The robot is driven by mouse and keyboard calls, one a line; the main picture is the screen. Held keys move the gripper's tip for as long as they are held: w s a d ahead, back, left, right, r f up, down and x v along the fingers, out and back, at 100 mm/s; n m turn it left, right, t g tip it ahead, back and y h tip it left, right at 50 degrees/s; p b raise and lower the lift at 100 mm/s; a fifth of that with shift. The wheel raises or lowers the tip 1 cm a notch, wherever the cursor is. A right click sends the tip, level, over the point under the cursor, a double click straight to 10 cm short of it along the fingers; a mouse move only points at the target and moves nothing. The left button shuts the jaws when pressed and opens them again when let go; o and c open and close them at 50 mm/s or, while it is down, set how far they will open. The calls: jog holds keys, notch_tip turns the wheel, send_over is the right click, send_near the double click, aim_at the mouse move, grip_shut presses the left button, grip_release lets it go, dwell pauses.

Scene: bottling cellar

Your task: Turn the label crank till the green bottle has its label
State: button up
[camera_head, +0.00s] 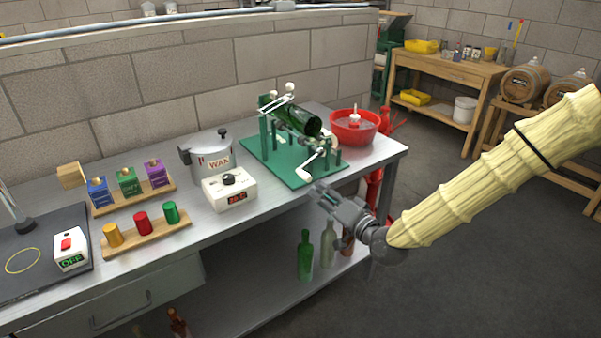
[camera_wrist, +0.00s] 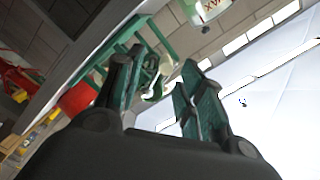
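The green bottle (camera_head: 299,119) lies on its side, tilted, in the green labelling machine (camera_head: 268,158) at the back right of the steel bench. The label crank (camera_head: 310,168) is on the machine's front right side, with a white knob (camera_head: 303,174) at its lower end. My gripper (camera_head: 322,192) is just in front of the machine's base, a little right of the knob and apart from it. Its fingers are open and empty. In the wrist view, the open fingers (camera_wrist: 155,88) point towards part of the green machine, with white parts between them. I cannot tell whether the bottle bears a label.
A red basin (camera_head: 354,127) stands right of the machine. A wax pot (camera_head: 212,157) and a white control box (camera_head: 229,190) stand left of it. Bottles (camera_head: 305,256) stand on the shelf below. The bench front between the box and my gripper is clear.

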aim_at(300, 171)
jog(key=x, duration=0.3)
jog(key=r+p+x, duration=0.1)
jog(key=x, duration=0.3)
jog(key=r+p+x, duration=0.1)
jog(key=x, duration=0.3)
jog(key=shift+w+d, duration=0.1)
jog(key=shift+w, duration=0.15)
jog(key=shift+f, duration=0.1)
grip_shut()
